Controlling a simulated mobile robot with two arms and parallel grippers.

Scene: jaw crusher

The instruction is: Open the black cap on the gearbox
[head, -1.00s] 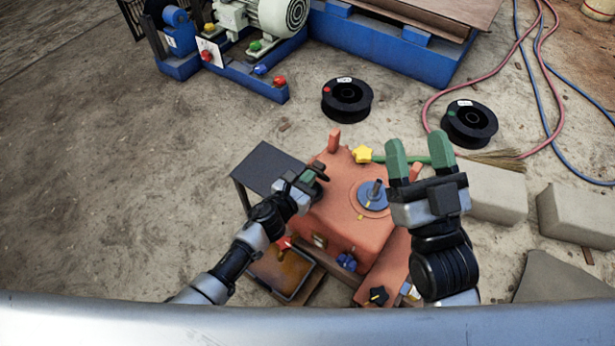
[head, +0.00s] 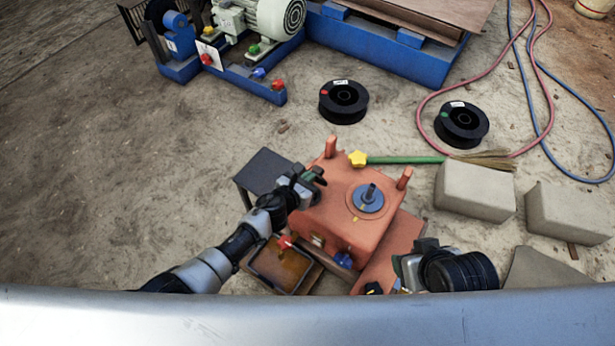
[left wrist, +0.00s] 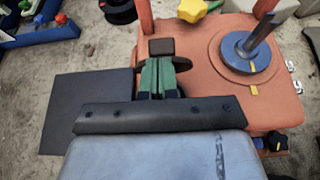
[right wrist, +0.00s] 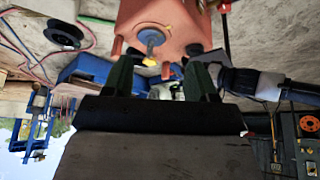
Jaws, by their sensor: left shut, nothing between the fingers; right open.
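The orange gearbox (head: 335,215) stands below my arms, with a blue-grey disc and shaft (head: 368,197) on top; it also shows in the left wrist view (left wrist: 205,75). A black cap (left wrist: 161,47) with side wings sits at the gearbox's left corner, just beyond my left fingertips. My left gripper (left wrist: 158,76) is shut and empty, right at the cap; I cannot tell whether it touches. In the head view my left gripper (head: 310,180) largely hides the cap. My right gripper (right wrist: 158,78) is open and empty, low at the gearbox's right side in the head view (head: 400,268).
A yellow star knob (head: 357,158) lies by the gearbox's far side, near a green broom handle (head: 405,160). A dark plate (head: 262,170) and a tray (head: 282,264) are at left. Concrete blocks (head: 476,192) stand at right. Two black spools (head: 343,102) lie behind.

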